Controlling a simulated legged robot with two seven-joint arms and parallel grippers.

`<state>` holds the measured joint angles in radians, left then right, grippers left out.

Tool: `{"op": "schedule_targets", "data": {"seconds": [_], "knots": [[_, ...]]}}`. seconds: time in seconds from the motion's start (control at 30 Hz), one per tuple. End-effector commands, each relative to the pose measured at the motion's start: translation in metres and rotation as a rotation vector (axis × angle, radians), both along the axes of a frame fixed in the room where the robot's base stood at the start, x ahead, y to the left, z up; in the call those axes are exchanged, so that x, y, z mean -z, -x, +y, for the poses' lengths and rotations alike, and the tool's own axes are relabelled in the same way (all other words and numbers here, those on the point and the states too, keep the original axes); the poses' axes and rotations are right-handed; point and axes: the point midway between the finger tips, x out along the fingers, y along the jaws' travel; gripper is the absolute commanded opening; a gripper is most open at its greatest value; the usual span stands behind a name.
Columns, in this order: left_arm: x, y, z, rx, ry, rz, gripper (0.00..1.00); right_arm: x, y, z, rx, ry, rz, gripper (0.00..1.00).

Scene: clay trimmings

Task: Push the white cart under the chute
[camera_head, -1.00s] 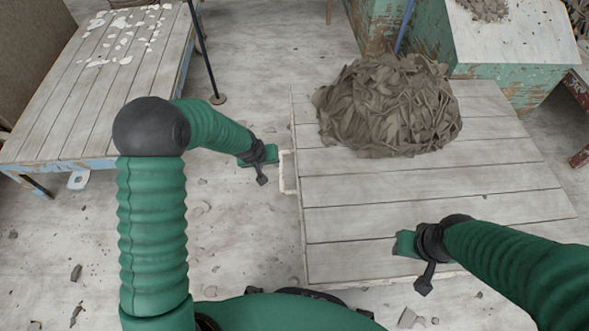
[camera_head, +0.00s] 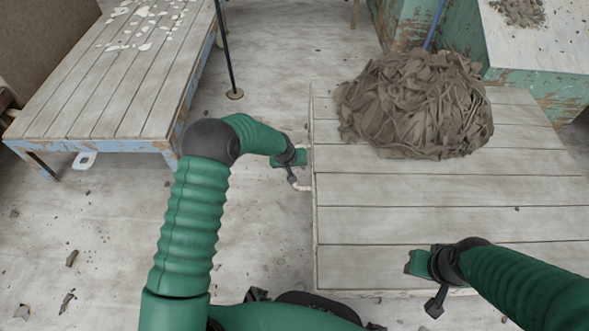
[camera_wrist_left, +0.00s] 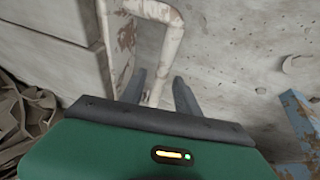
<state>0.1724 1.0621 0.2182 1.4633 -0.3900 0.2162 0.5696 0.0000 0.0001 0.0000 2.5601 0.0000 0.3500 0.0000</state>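The cart (camera_head: 420,225) has a pale grey plank top and a white tubular handle (camera_head: 302,187) on its left side. A heap of grey-brown clay trimmings (camera_head: 415,105) lies on its far part. My left gripper (camera_head: 288,158) is at the handle. In the left wrist view, its two dark fingers (camera_wrist_left: 160,92) are apart, with the chipped white handle (camera_wrist_left: 160,60) between them and a gap beside the right finger. My right gripper (camera_head: 418,263) is over the cart's near edge; its fingers do not show clearly. I cannot make out a chute for certain.
A plank table (camera_head: 110,85) with white scraps stands at the left. A thin black pole (camera_head: 226,50) stands beside it. A worn green structure (camera_head: 545,85) with a pale top stands behind the cart. The floor (camera_head: 265,240) between table and cart has small debris.

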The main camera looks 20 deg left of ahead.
Motion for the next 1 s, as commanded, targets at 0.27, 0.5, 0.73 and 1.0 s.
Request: {"op": "schedule_targets", "data": {"seconds": [0.27,0.5,0.73,1.0], "knots": [[-0.0006,-0.0001,0.0000,0.001,0.000,0.000,0.29,-0.0007,-0.0001,0.0000,0.000,0.000,0.000,0.36],[-0.0005,0.0001,0.0002,0.001,-0.001,0.000,0.00,-0.0007,-0.0001,0.0000,0.000,0.000,0.000,0.36],[-0.0005,0.0002,0.0003,0.001,-0.001,0.001,0.00,-0.0006,-0.0001,0.0000,0.000,0.000,0.000,0.36],[-0.0005,0.0002,0.0004,0.001,-0.001,0.001,0.00,-0.0006,-0.0001,0.0000,0.000,0.000,0.000,0.36]]}}
